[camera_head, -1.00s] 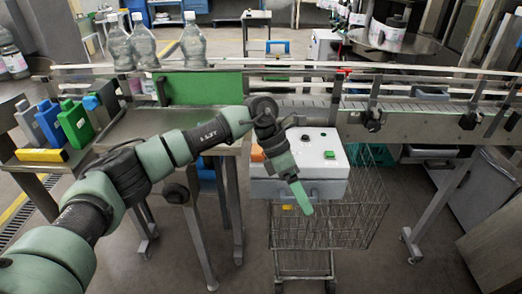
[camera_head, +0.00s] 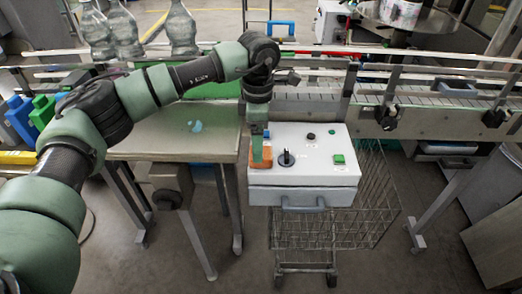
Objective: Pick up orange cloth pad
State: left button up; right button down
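The orange cloth pad (camera_head: 267,154) lies on the left side of the top of a white control box (camera_head: 318,170). My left gripper (camera_head: 257,150) points down at the pad, and its green fingers cover part of it. I cannot tell whether the fingers touch the pad or are open or shut. My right gripper is not in view.
The box has a black knob (camera_head: 286,158) and a green button (camera_head: 339,159) close to the pad. It sits on a wire cart (camera_head: 325,232). A metal table (camera_head: 140,133) with a light-blue piece (camera_head: 195,126) stands to the left. A conveyor (camera_head: 430,100) runs behind.

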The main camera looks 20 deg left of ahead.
pick_arm(q)
jog(key=f+p, duration=0.1)
jog(key=f, duration=0.1)
jog(key=f+p, duration=0.1)
jog(key=shift+w+d+p, duration=0.15)
jog(key=shift+d+p, duration=0.1)
jog(key=shift+p, duration=0.1)
jog(key=f, duration=0.2)
jog(key=shift+w+f+p, duration=0.3)
jog(key=shift+f, duration=0.05)
jog(key=shift+s, duration=0.1)
jog(key=c, duration=1.4)
jog(key=shift+c, duration=0.3)
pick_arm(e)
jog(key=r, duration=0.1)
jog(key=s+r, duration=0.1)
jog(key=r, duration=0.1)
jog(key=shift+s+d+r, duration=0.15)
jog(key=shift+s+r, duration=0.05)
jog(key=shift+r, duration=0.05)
